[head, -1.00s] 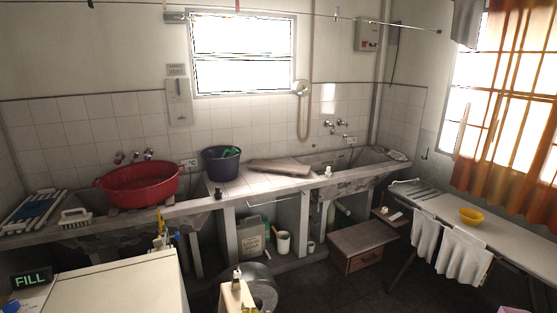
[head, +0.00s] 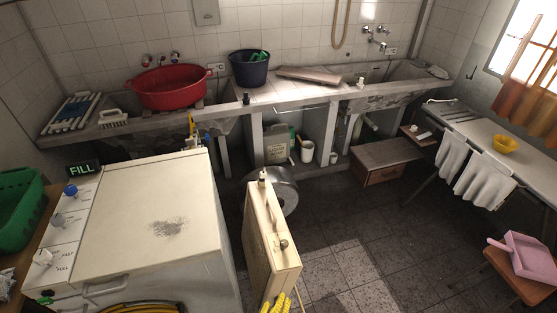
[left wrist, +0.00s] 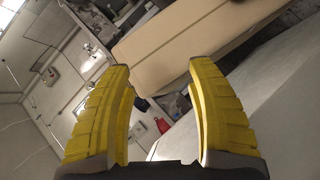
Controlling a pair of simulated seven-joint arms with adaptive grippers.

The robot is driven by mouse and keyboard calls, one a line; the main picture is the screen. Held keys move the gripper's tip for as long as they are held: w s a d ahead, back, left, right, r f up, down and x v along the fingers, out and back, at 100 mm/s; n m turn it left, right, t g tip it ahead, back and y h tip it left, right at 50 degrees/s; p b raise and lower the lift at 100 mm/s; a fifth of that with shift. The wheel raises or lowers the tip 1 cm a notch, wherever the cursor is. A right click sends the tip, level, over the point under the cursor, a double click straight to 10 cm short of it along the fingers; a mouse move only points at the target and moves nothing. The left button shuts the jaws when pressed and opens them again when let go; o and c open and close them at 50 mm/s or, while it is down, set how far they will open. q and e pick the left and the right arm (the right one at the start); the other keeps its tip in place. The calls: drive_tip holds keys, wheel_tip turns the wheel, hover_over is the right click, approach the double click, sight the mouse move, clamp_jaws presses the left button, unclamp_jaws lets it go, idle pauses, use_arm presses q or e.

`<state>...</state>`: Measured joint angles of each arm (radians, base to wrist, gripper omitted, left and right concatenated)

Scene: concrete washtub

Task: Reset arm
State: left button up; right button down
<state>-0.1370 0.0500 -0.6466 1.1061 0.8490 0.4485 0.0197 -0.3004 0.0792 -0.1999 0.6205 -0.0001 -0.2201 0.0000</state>
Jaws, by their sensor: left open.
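My left gripper (head: 280,304) shows at the bottom edge of the head view as yellow ridged fingertips, close to the lower end of a narrow cream box (head: 272,245). In the left wrist view my left gripper (left wrist: 159,65) has its two yellow fingers wide apart, with nothing between them. A cream panel (left wrist: 195,35) lies beyond the fingertips there. The rest of my left arm is out of the head view. My right gripper is in neither view.
A cream washing machine (head: 145,215) stands at left, with a green basket (head: 18,208) beside it. Concrete washtubs hold a red basin (head: 168,88) and a dark bucket (head: 249,68). The tiled floor (head: 350,245) between is mostly clear.

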use_arm(q)
drive_tip(key=s+a+f+m+g+y, duration=0.1)
drive_tip(key=s+a+f+m+g, duration=0.2)
drive_tip(key=s+a+f, duration=0.35)
drive_tip(key=s+a+f+m+g, duration=0.3)
drive_tip(key=s+a+f+m, duration=0.1)
drive_tip(key=s+f, duration=0.55)
drive_tip(key=s+a+f+m+g+y, duration=0.1)
drive_tip(key=s+a+f+m+g, duration=0.1)
drive_tip(key=s+a+f, duration=0.2)
drive_tip(key=s+a+f+m+g+y, duration=0.2)
drive_tip(key=s+a, duration=0.8)
drive_tip(key=s, duration=0.7)
wheel_tip(320, 180, down, 3)
drive_tip(key=shift+s+a+r+g, duration=0.15)
drive_tip(key=shift+a+g, duration=0.2)
drive_tip(key=shift+g, duration=0.45)
drive_tip(key=shift+d, duration=0.1)
